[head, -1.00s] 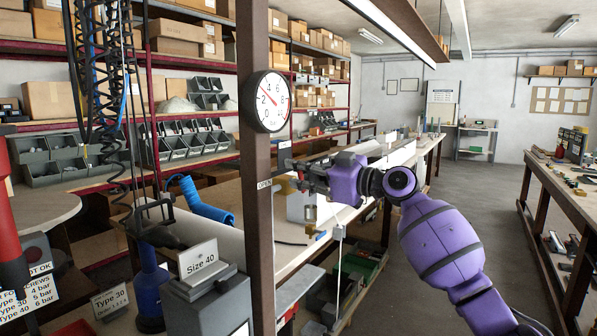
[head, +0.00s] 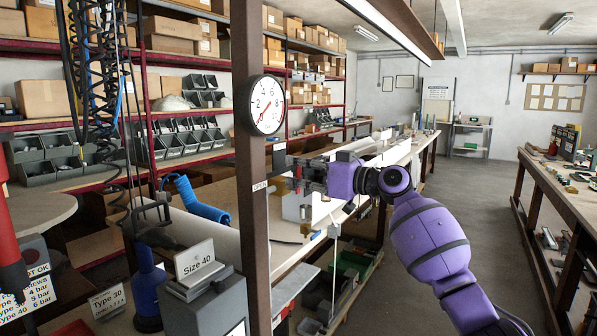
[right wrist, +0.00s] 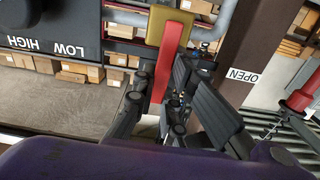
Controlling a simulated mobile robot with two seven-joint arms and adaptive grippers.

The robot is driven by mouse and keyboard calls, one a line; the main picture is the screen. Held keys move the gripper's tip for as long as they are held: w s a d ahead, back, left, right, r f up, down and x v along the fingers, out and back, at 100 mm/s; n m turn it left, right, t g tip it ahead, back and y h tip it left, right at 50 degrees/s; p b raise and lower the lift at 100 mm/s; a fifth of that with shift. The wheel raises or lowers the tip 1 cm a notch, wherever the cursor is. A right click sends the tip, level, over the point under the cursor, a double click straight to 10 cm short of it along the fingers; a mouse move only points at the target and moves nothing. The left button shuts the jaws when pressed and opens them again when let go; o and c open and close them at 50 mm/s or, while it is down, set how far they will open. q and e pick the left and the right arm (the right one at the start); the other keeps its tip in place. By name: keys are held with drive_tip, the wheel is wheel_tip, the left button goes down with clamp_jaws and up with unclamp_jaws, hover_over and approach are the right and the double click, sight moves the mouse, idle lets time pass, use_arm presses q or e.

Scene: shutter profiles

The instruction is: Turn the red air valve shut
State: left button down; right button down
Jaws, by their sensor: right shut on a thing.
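The red air valve has a red lever (right wrist: 166,68) on a brass-coloured body (right wrist: 170,24), joined to a grey pipe (right wrist: 118,14) in the right wrist view. My right gripper (right wrist: 160,92) is shut on the lever, its dark fingers on either side. In the head view my right gripper (head: 305,177) is beside the brown post, and the valve is mostly hidden behind it. The OPEN label (right wrist: 242,75) is on the post; it also shows in the head view (head: 260,186). The round gauge (head: 266,104) has its red needle at the low numbers. My left gripper is out of view.
The brown post (head: 252,220) stands close to my right gripper. A long workbench (head: 400,155) runs behind, and a grey box with a Size 40 sign (head: 195,260) stands in front. The aisle floor (head: 480,220) at right is clear.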

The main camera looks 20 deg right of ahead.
drive_tip(key=shift+r, duration=0.1)
drive_tip(key=c, duration=1.8)
unclamp_jaws()
drive_tip(key=shift+o, duration=0.2)
drive_tip(key=v, duration=1.2)
drive_tip(key=shift+d, duration=0.1)
